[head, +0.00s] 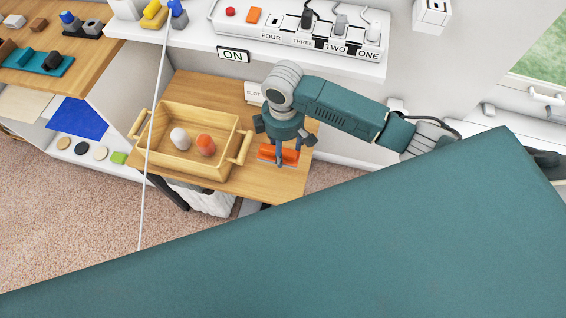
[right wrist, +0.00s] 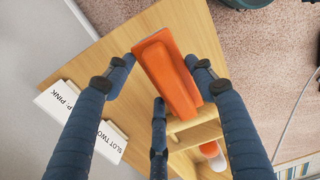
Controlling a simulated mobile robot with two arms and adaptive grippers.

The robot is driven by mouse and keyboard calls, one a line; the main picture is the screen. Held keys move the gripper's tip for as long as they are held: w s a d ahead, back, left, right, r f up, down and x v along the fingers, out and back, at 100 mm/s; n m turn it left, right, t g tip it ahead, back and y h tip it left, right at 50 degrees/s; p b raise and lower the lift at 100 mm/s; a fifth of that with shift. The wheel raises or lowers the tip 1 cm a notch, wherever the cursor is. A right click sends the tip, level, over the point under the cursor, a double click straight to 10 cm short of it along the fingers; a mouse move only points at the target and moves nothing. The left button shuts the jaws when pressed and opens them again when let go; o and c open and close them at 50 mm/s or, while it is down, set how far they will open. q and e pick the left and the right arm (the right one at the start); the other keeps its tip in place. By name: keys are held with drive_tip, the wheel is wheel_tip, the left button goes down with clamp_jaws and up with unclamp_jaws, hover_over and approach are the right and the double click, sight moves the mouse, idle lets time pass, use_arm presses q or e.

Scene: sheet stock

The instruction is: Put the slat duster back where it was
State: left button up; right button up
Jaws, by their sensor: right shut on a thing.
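The slat duster, an orange block-like piece (right wrist: 167,75), sits between the fingers of my right gripper (right wrist: 160,85) in the right wrist view. In the head view its orange body (head: 284,154) shows below my right gripper (head: 283,150), near the front right corner of the wooden table (head: 190,88). My right gripper points down and is shut on it. Whether the duster touches the tabletop cannot be told. My left gripper is not in view.
A wooden tray (head: 167,157) with handles holds a white and an orange egg-like object, left of the gripper. White cards (right wrist: 84,118) with slot lettering stand behind. A shelf above carries a power strip (head: 300,30) with several plugs. A large teal surface fills the foreground.

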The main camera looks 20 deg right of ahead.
wheel_tip(320, 180, down, 10)
drive_tip(key=o, duration=1.1)
drive_tip(key=shift+r, duration=0.15)
wheel_tip(320, 180, up, 12)
drive_tip(key=shift+a+f, duration=0.1)
idle(0.3)
